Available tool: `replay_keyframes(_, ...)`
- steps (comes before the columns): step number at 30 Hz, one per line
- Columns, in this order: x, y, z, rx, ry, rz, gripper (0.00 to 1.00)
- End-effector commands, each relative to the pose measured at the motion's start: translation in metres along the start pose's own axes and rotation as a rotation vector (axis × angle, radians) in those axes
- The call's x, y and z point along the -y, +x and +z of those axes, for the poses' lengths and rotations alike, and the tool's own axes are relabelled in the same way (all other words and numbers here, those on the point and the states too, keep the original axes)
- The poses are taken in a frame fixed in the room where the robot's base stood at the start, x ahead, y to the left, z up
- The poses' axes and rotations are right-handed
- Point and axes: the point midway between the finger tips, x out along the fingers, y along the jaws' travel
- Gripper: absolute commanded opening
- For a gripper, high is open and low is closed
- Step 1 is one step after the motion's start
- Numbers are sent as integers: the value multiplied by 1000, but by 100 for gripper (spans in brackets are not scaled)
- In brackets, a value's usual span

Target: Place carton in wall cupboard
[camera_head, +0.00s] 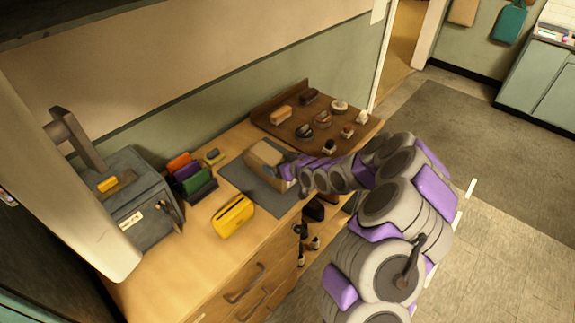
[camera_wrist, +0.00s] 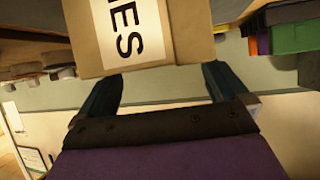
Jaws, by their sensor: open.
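The tan carton (camera_head: 262,155) stands on a dark grey mat (camera_head: 240,178) on the wooden counter. My gripper (camera_head: 287,170) is at its right side. In the wrist view, which looks upside down, the carton (camera_wrist: 88,30) shows a white label with dark letters. My open gripper (camera_wrist: 163,85) has one dark finger on each side of the picture, with the carton close beyond the fingertips. I cannot tell whether they touch. A dark edge (camera_head: 60,12) at the top left may be the wall cupboard's underside; its inside is not in view.
A brown tray (camera_head: 275,131) with several small items lies behind. A pale panel (camera_head: 70,190) fills the left side.

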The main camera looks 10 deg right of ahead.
Motion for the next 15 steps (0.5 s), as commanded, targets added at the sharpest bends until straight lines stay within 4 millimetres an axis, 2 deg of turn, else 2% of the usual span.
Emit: replay_keyframes(15,3,-74,-2,2,-2,3,100)
